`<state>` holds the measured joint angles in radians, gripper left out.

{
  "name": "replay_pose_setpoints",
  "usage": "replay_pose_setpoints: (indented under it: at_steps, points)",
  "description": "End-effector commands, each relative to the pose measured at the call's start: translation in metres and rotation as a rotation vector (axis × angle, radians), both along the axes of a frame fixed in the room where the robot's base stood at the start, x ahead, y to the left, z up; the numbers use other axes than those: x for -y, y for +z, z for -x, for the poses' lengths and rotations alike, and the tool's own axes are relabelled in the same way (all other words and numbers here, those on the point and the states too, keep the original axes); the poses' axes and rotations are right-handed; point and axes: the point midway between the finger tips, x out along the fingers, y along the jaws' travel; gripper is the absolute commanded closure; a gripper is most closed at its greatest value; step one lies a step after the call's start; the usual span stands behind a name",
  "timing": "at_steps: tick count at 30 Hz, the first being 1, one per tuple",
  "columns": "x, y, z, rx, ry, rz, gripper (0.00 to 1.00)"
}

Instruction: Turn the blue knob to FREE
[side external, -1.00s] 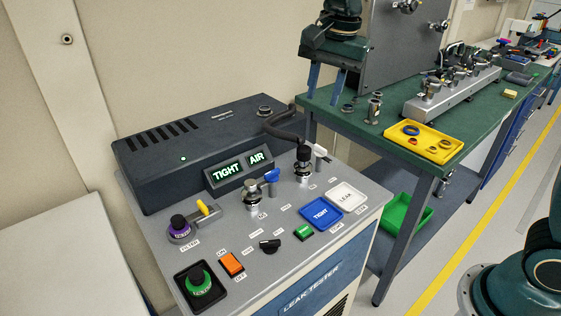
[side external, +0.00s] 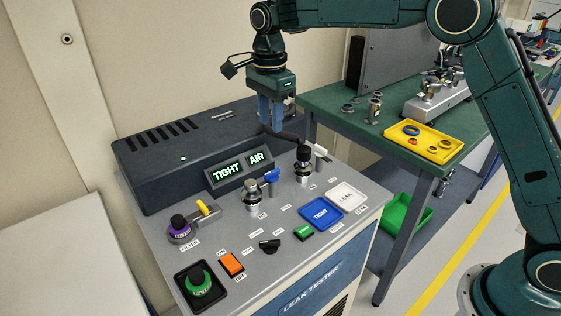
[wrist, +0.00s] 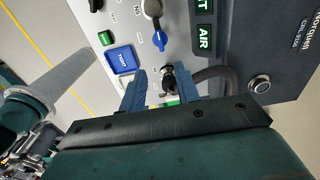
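The blue knob (side external: 271,175) is a small blue lever on a silver valve fitting (side external: 253,193) on the leak tester's grey top, in front of the AIR display. It also shows in the wrist view, where the blue knob (wrist: 159,38) lies beyond my fingertips. My gripper (side external: 272,128) hangs pointing down above the rear right of the tester, behind the knob and apart from it. In the wrist view my gripper (wrist: 162,74) has its two blue fingers well apart with nothing held. The small labels around the knob are too small to read, so FREE is not legible.
A black-topped fitting (side external: 303,160) with a black hose stands right of the knob, close below my gripper. Displays reading TIGHT (side external: 227,173) and AIR (side external: 256,158) stand behind. A purple knob (side external: 179,222), orange switch (side external: 232,264) and blue TIGHT plate (side external: 321,212) share the panel.

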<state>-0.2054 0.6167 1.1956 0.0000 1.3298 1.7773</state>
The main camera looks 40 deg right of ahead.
Motion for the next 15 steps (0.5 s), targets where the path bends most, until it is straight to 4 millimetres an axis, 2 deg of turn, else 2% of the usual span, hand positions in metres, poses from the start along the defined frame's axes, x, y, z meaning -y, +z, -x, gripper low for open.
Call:
replay_pose_setpoints:
  at_steps: [8, 15]
  points:
    - [0.000, -0.015, 0.000, -0.002, 0.001, 0.001, 0.68]
    - [0.000, -0.046, 0.001, -0.003, 0.001, 0.001, 0.68]
